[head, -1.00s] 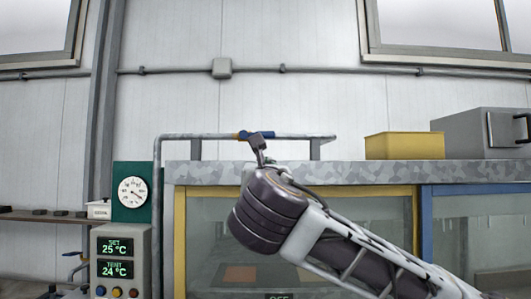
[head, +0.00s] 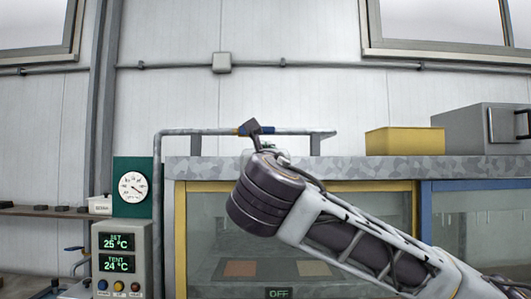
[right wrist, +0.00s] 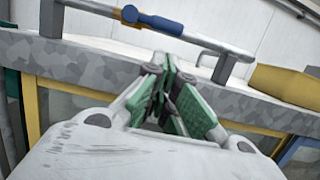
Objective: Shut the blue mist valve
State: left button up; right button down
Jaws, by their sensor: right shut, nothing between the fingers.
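The blue mist valve handle (head: 268,130) is on the grey pipe that runs above the spray cabinet. It lies along the pipe, next to a yellow collar. In the right wrist view, the blue handle (right wrist: 155,22) and the yellow collar (right wrist: 130,13) are at the top, just beyond my fingers. My right gripper (head: 251,128) is raised at the pipe and hides part of the valve in the head view. In the wrist view, its green-padded fingers (right wrist: 172,72) are closed together and empty. Contact with the handle cannot be made out. My left gripper is not in view.
The grey cabinet top (head: 370,170) is just below the pipe (head: 210,132). A yellow box (head: 405,141) and a grey metal box (head: 480,129) stand on it at right. A gauge (head: 133,187) and a temperature panel (head: 117,252) are at left. An OFF sign (head: 278,293) shows below.

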jog(key=p+x, duration=0.2)
jog(key=x, duration=0.6)
jog(key=shift+w+p, duration=0.35)
jog(key=shift+s+r, duration=0.2)
jog(key=shift+r, duration=0.05)
